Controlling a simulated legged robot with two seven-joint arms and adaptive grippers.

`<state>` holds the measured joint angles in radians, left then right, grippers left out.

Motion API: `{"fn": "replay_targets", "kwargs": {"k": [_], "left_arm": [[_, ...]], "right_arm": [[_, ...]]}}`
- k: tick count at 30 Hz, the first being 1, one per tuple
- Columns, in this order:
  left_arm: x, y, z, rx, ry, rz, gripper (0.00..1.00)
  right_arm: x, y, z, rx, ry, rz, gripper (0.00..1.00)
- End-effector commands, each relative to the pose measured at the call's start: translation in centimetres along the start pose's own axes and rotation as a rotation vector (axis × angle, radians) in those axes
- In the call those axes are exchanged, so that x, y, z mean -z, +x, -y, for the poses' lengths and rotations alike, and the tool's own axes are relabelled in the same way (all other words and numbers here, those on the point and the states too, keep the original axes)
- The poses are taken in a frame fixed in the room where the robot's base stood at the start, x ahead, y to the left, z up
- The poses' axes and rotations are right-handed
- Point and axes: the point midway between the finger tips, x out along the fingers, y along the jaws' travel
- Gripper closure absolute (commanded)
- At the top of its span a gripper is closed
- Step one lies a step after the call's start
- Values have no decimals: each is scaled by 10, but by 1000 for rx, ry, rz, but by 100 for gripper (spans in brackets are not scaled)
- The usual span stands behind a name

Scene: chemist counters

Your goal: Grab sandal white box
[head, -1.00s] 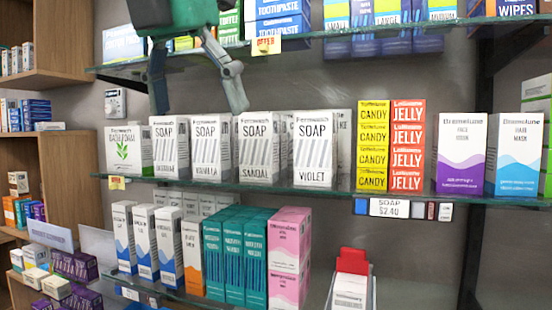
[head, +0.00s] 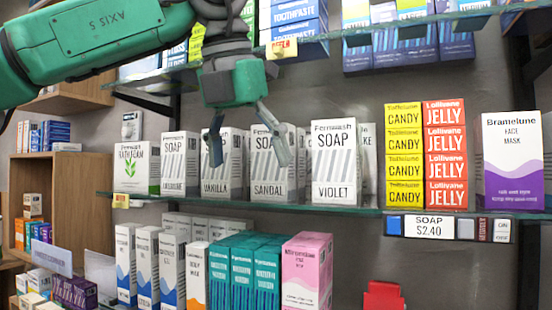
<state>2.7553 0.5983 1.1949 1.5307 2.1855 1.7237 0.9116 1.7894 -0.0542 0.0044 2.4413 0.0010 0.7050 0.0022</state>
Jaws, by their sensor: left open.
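The sandal soap box (head: 268,172) is white with grey slanted stripes and stands upright on the middle glass shelf. The vanilla soap box (head: 219,180) stands to its left and the violet soap box (head: 334,165) to its right. My left gripper (head: 246,148) hangs down from above in the head view, open. Its right finger is in front of the upper part of the sandal box, and its left finger is in front of the vanilla box. I cannot tell whether either finger touches a box. My right gripper is not in view.
The glass shelf (head: 370,210) has a SOAP price label on its edge. Yellow candy boxes (head: 404,155) and red jelly boxes (head: 445,155) stand at the right. Toothpaste boxes (head: 297,14) sit on the shelf above, close to my arm. More boxes fill the lower shelf.

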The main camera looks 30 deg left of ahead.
Motion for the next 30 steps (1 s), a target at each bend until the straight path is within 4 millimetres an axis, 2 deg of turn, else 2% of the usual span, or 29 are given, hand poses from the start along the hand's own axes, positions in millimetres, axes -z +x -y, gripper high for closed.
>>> {"fn": "replay_targets", "kwargs": {"k": [3, 11, 14, 22, 30], "left_arm": [[-18, 7, 3, -4, 1, -3, 19], [-30, 11, 9, -7, 4, 0, 19], [-40, 15, 9, -8, 3, 0, 19], [-40, 62, 2, -3, 2, -4, 19], [-39, 66, 3, -4, 2, 0, 19]], "right_arm": [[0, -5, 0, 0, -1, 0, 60], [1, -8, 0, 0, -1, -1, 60], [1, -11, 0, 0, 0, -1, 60], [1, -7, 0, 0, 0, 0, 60], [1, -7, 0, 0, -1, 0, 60]]}}
